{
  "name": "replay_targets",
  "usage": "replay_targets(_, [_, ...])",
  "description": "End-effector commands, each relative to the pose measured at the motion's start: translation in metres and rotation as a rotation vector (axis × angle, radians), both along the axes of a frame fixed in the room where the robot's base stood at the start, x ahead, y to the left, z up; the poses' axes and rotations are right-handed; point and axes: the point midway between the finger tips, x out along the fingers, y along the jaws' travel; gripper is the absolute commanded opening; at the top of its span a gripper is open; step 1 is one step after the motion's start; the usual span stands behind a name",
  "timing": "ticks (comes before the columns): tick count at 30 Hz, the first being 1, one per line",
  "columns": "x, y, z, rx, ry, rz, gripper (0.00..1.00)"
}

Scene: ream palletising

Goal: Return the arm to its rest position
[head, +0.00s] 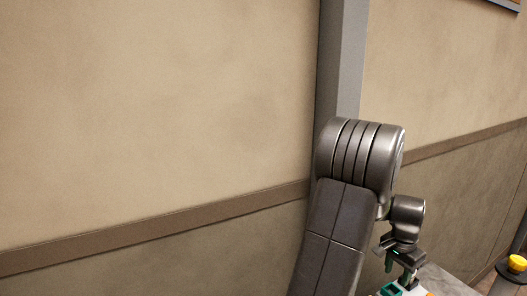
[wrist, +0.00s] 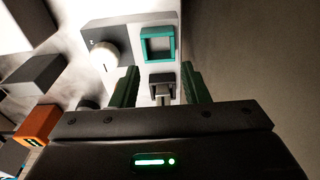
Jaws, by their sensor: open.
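My gripper (wrist: 159,72) shows in the wrist view with its two green fingers apart. A small grey block-like part (wrist: 162,82) shows between the fingers, and I cannot tell how far beyond them it is. No held object is visible. In the head view my gripper (head: 398,265) hangs fingers down at the lower right, below my bent arm. It is above a light surface with a teal piece, partly cut off by the frame's bottom edge.
In the wrist view a teal square frame (wrist: 158,45), a white knob (wrist: 104,56), an orange box (wrist: 36,138) and a grey box (wrist: 34,74) are around the gripper. In the head view a grey pillar (head: 342,60) stands against the beige wall, and a yellow-topped post (head: 517,263) is far right.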

Motion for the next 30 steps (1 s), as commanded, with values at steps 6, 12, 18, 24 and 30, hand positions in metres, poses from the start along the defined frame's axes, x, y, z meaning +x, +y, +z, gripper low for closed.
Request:
replay_targets(6, [-0.002, 0.004, 0.030, 0.000, 0.000, 0.001, 0.41])
replay_targets(12, [-0.002, 0.005, 0.042, 0.001, 0.001, 0.001, 0.41])
replay_targets(18, [-0.003, 0.005, 0.042, 0.002, 0.002, 0.001, 0.41])
replay_targets(24, [-0.003, 0.005, 0.043, 0.001, 0.002, 0.000, 0.41])
replay_targets(30, [-0.012, 0.006, 0.048, -0.001, 0.004, 0.001, 0.41])
